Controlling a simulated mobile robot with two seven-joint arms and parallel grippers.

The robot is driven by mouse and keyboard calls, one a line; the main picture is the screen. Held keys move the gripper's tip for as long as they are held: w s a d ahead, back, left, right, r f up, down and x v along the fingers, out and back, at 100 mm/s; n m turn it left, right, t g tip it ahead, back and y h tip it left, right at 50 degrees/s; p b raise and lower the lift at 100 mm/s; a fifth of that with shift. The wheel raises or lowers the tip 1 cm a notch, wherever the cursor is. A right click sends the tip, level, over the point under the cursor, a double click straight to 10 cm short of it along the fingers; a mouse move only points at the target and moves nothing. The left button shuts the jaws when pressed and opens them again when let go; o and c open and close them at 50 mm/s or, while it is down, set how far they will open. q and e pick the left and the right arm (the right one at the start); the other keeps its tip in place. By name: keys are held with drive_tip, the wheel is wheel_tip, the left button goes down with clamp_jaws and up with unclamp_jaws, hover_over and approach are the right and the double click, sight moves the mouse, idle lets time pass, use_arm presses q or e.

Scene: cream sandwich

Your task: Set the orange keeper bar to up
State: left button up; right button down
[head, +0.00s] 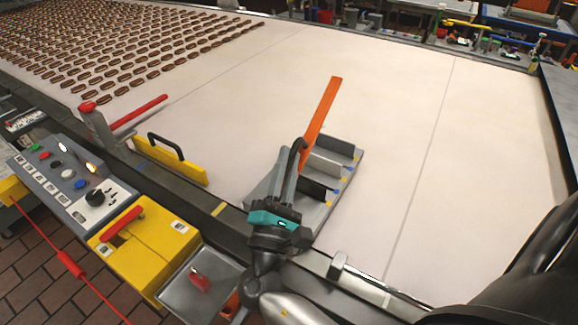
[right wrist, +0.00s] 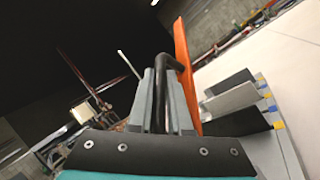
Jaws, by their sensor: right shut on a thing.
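The orange keeper bar (head: 322,108) stands raised and tilted, its top leaning right, above a grey slotted fixture (head: 347,170) on the pale belt. In the right wrist view the bar (right wrist: 184,65) rises just right of my fingers. A black bent handle (head: 301,146) runs close beside the bar's lower part; it also shows in the right wrist view (right wrist: 172,63). My right gripper (head: 288,174), with a teal body, is shut on this handle; its fingers (right wrist: 165,90) stand on both sides of it. The bar's lower joint is hidden. My left gripper is not in view.
A yellow block with a black handle (head: 168,160) and a red-topped lever (head: 140,112) stand at the belt's near edge. A control panel (head: 75,180) and yellow box (head: 145,255) lie near left.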

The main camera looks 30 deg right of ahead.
drive_tip(key=c, duration=0.8)
unclamp_jaws()
drive_tip(key=shift+c, duration=0.2)
